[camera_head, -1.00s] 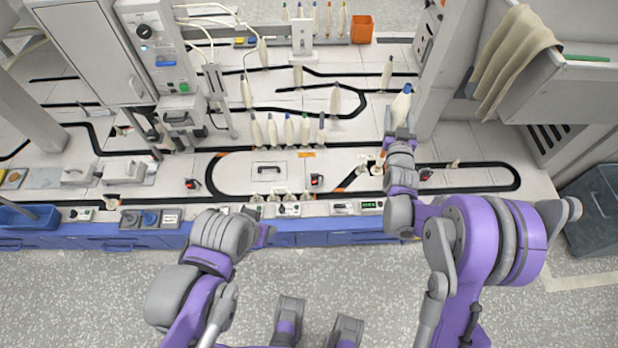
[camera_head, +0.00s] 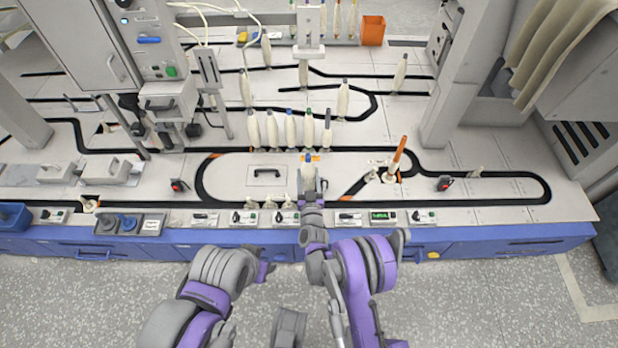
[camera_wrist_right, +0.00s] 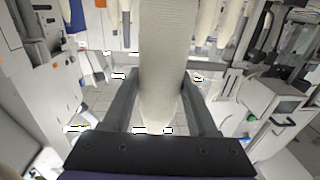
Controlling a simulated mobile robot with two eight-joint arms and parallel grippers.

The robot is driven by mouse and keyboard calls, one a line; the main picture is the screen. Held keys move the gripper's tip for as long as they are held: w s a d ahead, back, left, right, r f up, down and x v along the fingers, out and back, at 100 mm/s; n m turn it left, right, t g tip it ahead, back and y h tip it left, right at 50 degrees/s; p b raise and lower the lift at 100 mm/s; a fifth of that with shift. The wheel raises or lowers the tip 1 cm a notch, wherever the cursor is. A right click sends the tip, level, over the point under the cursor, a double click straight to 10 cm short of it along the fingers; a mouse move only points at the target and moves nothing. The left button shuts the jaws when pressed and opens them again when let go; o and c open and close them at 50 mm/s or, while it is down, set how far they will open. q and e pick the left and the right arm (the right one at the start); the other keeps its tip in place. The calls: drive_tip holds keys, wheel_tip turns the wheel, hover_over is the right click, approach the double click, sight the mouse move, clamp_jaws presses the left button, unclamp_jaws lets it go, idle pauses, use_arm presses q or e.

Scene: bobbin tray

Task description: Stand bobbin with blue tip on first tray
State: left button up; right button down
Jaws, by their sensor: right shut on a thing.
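A cream bobbin with a blue tip (camera_head: 308,164) is held upright in my right gripper (camera_head: 309,184), near the middle front of the table. In the right wrist view the cream bobbin (camera_wrist_right: 163,70) fills the space between the two fingers of my right gripper (camera_wrist_right: 162,105). Its tip cannot be made out there. My left gripper (camera_head: 264,268) is low in front of the table's blue edge, away from the bobbins, and its jaws are too unclear to read. Several cream bobbins with coloured tips (camera_head: 291,128) stand in a row just behind the held one.
A long tray (camera_head: 345,41) with several bobbins stands at the back beside an orange bin (camera_head: 373,30). An orange rod (camera_head: 398,155) stands tilted to the right. A black handle (camera_head: 267,172) lies left of the held bobbin.

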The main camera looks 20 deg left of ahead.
sight(308, 188)
drive_tip(key=shift+f+b, duration=1.55)
drive_tip(key=shift+f, duration=1.25)
drive_tip(key=shift+f+b, duration=0.3)
drive_tip(key=shift+f, duration=0.3)
drive_tip(key=shift+c, duration=2.3)
unclamp_jaws()
drive_tip(key=shift+s+f, duration=0.1)
drive_tip(key=shift+s+d, duration=0.1)
